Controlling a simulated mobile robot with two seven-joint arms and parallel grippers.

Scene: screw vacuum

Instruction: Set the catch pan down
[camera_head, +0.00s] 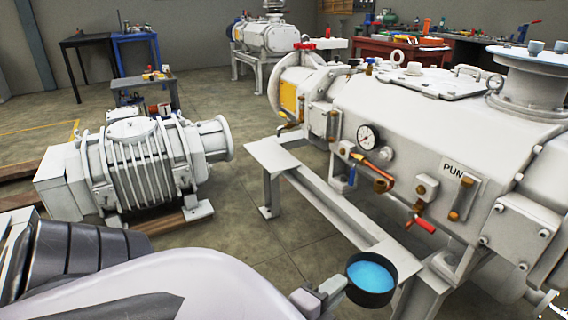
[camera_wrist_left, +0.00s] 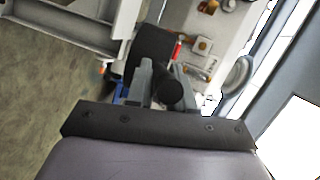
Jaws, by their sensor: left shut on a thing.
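The catch pan (camera_head: 371,290) is a small round dark pan with blue inside; I cannot tell whether the blue is liquid or lining. In the head view it is at the bottom, right of centre, in front of the pump's pale support frame. My left gripper (camera_head: 328,288) comes in from the lower left and is shut on the pan's near side. In the left wrist view, the two fingers (camera_wrist_left: 168,90) close around a dark rounded handle end, with the dark pan (camera_wrist_left: 154,44) beyond, partly hidden. The pan looks roughly level and held up. My right gripper is not in view.
A second ribbed white machine (camera_head: 135,165) sits at left on wooden beams. Bare floor (camera_head: 245,240) lies between them.

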